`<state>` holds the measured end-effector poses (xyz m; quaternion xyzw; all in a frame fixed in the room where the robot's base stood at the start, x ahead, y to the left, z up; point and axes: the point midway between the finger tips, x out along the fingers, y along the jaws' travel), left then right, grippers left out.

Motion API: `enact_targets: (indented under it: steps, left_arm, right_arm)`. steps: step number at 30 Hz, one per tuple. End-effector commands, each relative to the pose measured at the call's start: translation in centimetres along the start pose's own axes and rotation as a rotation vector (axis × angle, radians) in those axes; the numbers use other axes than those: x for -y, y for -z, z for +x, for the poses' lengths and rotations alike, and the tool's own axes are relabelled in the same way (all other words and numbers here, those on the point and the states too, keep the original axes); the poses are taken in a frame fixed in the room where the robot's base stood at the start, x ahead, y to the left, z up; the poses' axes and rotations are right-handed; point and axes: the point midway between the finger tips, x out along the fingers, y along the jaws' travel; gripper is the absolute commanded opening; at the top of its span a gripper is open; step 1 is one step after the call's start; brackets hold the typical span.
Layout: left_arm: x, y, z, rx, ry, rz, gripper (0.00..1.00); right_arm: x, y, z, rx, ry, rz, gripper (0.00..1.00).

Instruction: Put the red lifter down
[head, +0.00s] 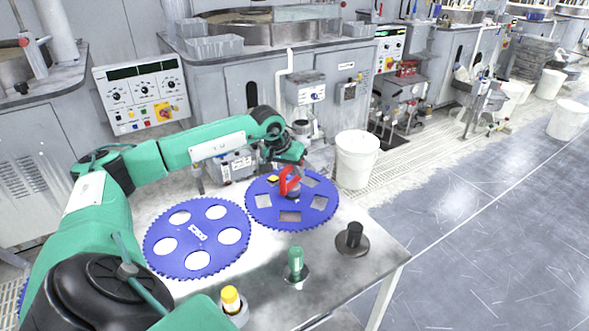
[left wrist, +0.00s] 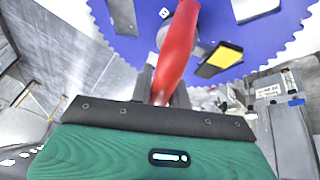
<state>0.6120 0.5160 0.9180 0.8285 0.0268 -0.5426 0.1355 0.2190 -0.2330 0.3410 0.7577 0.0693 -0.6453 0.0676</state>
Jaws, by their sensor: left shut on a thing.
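The red lifter (head: 287,184) is over the right-hand blue toothed disc (head: 328,203), with a dark round part at its lower end. I cannot tell if the lifter touches the disc. My left gripper (head: 290,167) is shut on the lifter's upper part. In the left wrist view the red lifter (left wrist: 178,48) runs from between the jaws (left wrist: 163,95) toward the blue disc (left wrist: 262,35). A yellow-topped piece (left wrist: 219,60) is beside the lifter at the disc. My right gripper is not in view.
A second blue disc (head: 166,259) with round holes lies to the left on the metal table (head: 222,283). A green-handled tool (head: 296,262), a dark cylinder on a round base (head: 354,238) and a yellow-topped item (head: 231,300) stand nearer. A white bucket (head: 357,160) stands beyond the table.

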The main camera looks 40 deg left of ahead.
Motion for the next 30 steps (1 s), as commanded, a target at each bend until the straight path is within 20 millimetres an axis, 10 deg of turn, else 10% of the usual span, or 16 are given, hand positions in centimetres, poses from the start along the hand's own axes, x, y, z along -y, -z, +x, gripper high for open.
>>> enact_targets:
  steps: [5, 6, 9, 20, 30]
  left_arm:
    - [0.0, 0.1, -0.1, -0.004, -0.001, 0.0, 0.0]
    - [0.0, 0.0, 0.1, 0.0, 0.0, 0.0, 0.26]
    - [0.0, 0.0, 0.1, 0.0, 0.0, 0.0, 0.4]
    - [0.0, 0.1, -0.3, -0.001, 0.001, 0.0, 0.4]
    - [0.1, 0.0, -7.0, -0.003, 0.002, 0.001, 0.4]
  right_arm:
    - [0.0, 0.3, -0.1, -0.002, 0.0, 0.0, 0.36]
    - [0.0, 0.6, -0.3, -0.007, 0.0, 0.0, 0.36]
    - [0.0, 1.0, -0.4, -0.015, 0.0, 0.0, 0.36]
    - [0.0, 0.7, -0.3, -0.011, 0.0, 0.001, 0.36]
    - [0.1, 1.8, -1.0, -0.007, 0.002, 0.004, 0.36]
